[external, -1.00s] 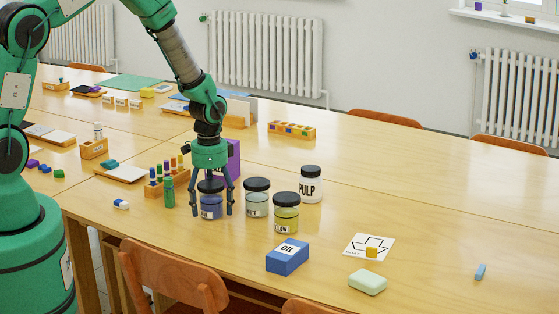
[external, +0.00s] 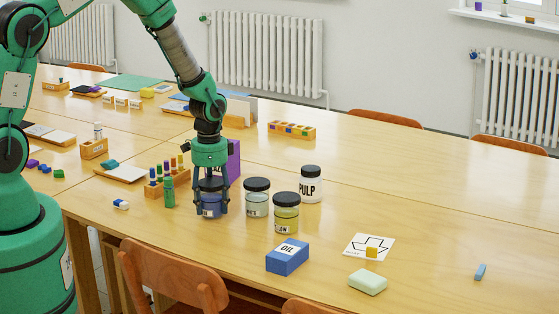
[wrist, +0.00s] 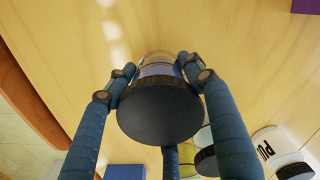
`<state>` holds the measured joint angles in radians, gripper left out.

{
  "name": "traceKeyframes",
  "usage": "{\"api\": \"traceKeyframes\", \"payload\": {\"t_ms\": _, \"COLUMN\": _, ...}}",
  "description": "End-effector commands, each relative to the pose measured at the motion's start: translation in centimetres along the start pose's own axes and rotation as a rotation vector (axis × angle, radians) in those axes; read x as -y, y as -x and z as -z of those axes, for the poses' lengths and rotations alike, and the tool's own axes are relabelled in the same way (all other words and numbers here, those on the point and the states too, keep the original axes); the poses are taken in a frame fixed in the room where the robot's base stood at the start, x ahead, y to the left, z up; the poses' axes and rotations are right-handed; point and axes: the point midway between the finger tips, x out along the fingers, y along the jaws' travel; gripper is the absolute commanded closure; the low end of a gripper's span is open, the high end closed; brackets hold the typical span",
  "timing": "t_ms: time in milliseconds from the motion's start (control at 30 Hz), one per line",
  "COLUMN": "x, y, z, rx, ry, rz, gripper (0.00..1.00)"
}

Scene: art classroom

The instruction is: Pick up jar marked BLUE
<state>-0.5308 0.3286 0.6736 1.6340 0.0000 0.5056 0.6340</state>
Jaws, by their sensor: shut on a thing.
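The blue-filled jar (external: 211,209) with a black lid stands upright on the table in the external view. Its label is partly hidden by a finger, so the word cannot be read. My gripper (external: 211,208) points straight down over it and is shut on it, with fingers touching its sides. In the wrist view the jar's black lid (wrist: 159,110) fills the middle between my fingers. A pale grey-blue jar (external: 257,203) and a yellow jar (external: 286,218) stand just to its right, apart from it.
A white PULP jar (external: 311,184) stands behind the yellow jar. A green bottle (external: 169,191) and a wooden rack (external: 160,187) are close on the left, a purple box (external: 233,160) behind. A blue OIL box (external: 287,258) lies in front. The table's right side is mostly clear.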

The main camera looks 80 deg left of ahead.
Motion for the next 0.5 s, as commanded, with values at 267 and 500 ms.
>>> {"api": "traceKeyframes", "payload": {"t_ms": 267, "x": 0.1, "y": 3.5, "z": 0.1, "rx": -0.003, "ry": 0.000, "rz": 0.002, "gripper": 0.82}}
{"api": "traceKeyframes", "payload": {"t_ms": 500, "x": -2.7, "y": 3.7, "z": -3.8, "rx": 0.000, "ry": 0.000, "rz": 0.000, "gripper": 0.82}}
